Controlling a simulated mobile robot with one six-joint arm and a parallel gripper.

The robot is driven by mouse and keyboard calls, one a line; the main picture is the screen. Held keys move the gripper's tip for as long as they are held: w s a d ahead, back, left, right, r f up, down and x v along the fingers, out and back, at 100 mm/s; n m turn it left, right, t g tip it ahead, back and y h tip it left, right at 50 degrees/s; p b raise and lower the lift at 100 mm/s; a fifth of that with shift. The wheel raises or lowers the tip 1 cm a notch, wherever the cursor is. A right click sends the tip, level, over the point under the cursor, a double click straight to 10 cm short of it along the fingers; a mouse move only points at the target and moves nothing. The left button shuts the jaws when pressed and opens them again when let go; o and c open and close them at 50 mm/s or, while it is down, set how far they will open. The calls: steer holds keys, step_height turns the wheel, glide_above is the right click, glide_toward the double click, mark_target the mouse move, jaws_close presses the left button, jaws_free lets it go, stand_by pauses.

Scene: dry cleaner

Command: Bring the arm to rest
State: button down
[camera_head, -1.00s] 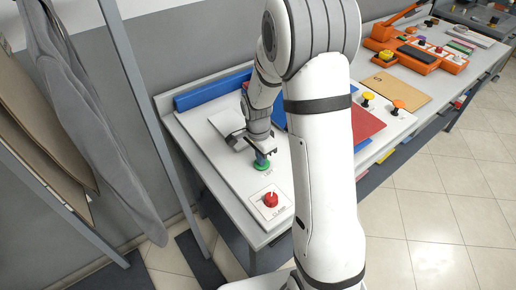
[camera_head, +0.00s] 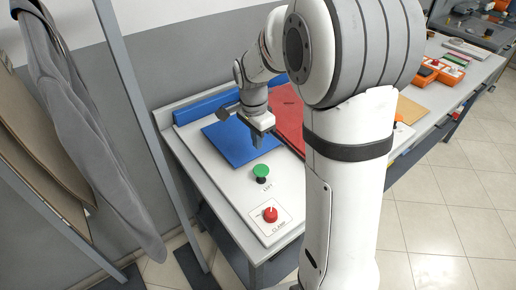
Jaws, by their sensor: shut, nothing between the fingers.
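My gripper (camera_head: 258,140) points down above the front edge of a blue square panel (camera_head: 226,138) on the white work table. It is shut and empty, a little behind a green button (camera_head: 261,171) marked LIFT and apart from it. My white arm stands large in the middle right of the view and hides part of the table. The red knob (camera_head: 270,214) marked CLAMP sits at the table's near corner.
A red panel (camera_head: 289,112) lies right of the blue one, partly behind my arm. A blue bar (camera_head: 207,106) runs along the table's back. A grey garment (camera_head: 85,130) hangs at left beside a metal post (camera_head: 140,110). Orange devices (camera_head: 440,72) stand far right. Tiled floor is free at right.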

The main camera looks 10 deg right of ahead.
steer(key=shift+r, duration=0.1)
stand_by(0.4)
steer(key=s+r+n+t, duration=0.1)
steer(key=s+r+n, duration=0.2)
steer(key=s+n, duration=0.3)
steer(key=s+r+n+t, duration=0.2)
steer(key=s+r+n, duration=0.2)
steer(key=s, duration=1)
steer(key=n, duration=0.3)
steer(key=shift+s+d+r+n+y, duration=0.15)
steer(key=shift+s+d+n+y, duration=0.1)
steer(key=shift+s+n+y, duration=0.05)
stand_by(1.2)
